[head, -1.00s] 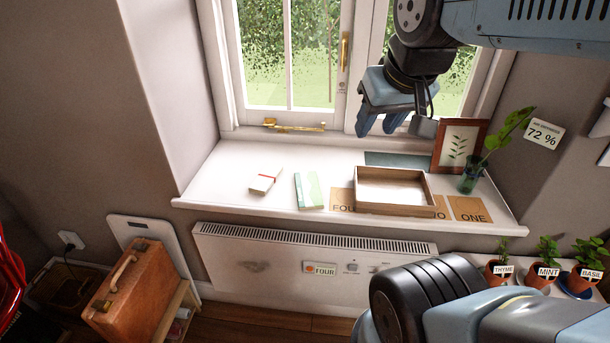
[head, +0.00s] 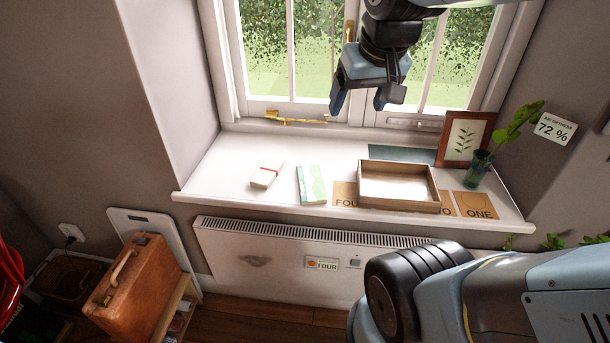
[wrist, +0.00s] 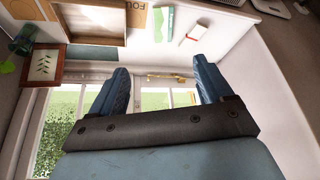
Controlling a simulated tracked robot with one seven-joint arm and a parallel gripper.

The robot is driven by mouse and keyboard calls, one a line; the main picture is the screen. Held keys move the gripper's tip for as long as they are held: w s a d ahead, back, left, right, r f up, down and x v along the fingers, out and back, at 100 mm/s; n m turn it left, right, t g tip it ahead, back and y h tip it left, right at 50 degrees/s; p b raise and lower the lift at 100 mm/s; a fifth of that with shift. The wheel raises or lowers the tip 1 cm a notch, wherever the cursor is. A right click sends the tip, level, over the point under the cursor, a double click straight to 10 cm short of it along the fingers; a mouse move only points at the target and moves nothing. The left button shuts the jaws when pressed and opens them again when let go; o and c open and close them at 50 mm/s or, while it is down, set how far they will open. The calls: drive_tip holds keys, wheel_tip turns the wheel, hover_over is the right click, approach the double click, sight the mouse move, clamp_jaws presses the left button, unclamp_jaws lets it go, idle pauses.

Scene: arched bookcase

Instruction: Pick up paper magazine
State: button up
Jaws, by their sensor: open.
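A thin green-and-white booklet (head: 311,185), which looks like the paper magazine, lies flat on the white windowsill, left of the wooden tray. It also shows in the wrist view (wrist: 164,22) at the top, beyond my fingers. My gripper (head: 359,103) is open and empty, in the air in front of the window and above the sill. In the wrist view its two blue fingers (wrist: 160,85) are spread wide with nothing between them. The gripper is well apart from the booklet.
A small white bundle with a red band (head: 267,176) lies left of the booklet. The wooden tray (head: 398,205) sits right, over labelled cards. The sill's left end is clear.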

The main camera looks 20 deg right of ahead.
drive_tip(key=o, duration=0.3)
drive_tip(key=shift+m+g, duration=0.3)
drive_tip(key=shift+g, duration=0.5)
drive_tip(key=w+f, duration=0.1)
drive_tip(key=w, duration=0.2)
drive_tip(key=w+f, duration=0.1)
drive_tip(key=w, duration=0.3)
drive_tip(key=w+f, duration=0.2)
drive_tip(key=w, duration=0.1)
drive_tip(key=shift+w+d, duration=0.1)
drive_tip(key=shift+w, duration=0.2)
drive_tip(key=shift+o, duration=0.2)
drive_tip(key=m+g, duration=0.1)
drive_tip(key=g, duration=0.2)
hover_over(311, 182)
wheel_tip(311, 182, down, 24)
drive_tip(key=f, duration=0.8)
drive_tip(key=shift+w+d+f, duration=0.15)
drive_tip(key=shift+w+f, duration=0.1)
drive_tip(key=shift+f, duration=0.15)
drive_tip(key=shift+s+f, duration=0.2)
drive_tip(key=shift+f, duration=2.45)
